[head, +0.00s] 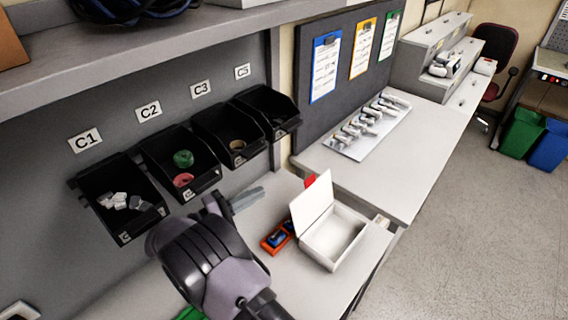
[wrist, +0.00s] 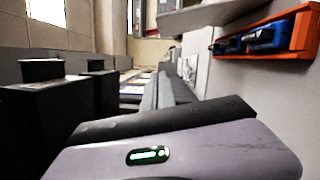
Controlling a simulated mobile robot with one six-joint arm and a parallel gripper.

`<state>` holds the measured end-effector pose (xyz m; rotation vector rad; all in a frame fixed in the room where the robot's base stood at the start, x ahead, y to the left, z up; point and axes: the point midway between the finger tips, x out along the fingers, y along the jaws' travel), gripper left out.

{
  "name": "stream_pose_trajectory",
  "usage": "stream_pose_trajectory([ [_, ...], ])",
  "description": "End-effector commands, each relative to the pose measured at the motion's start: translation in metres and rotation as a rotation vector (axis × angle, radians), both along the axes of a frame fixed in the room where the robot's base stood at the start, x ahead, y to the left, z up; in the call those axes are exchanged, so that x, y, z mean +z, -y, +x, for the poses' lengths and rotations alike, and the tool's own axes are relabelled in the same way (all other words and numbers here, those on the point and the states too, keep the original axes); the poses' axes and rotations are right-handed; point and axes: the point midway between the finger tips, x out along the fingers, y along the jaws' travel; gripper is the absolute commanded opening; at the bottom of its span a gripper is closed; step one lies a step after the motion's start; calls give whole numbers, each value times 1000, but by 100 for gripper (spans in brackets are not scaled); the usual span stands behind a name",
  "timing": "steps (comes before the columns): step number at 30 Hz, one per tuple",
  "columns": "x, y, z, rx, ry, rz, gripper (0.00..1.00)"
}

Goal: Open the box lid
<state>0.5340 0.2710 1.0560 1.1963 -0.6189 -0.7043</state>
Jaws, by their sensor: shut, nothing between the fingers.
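The white box (head: 335,240) stands on the counter in the head view. Its lid (head: 313,210) is raised, standing steeply tilted up at the box's left side, and the inside looks empty. My gripper (head: 256,193) is shut and empty, left of the lid and apart from it, above the counter near the bins. In the wrist view the shut fingers (wrist: 165,90) point away from the camera with nothing between them. Which pale surfaces ahead there belong to the box I cannot tell.
An orange tray (head: 276,238) with blue items lies left of the box; it also shows in the wrist view (wrist: 270,40). Black bins (head: 120,200) hang on the wall behind my arm. A white tray of several devices (head: 368,127) lies on the farther counter, with bare surface around it.

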Motion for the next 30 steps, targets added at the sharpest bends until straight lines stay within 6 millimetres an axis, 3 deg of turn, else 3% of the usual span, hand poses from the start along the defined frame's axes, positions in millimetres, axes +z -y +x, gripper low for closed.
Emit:
stream_pose_trajectory([
  [5, 0, 13, 11, -1, 1, -2, 0],
  [17, 4, 80, 66, -2, -1, -2, 0],
  [24, 15, 104, 44, 1, -1, -2, 0],
  [30, 16, 108, 41, 1, 0, -1, 0],
])
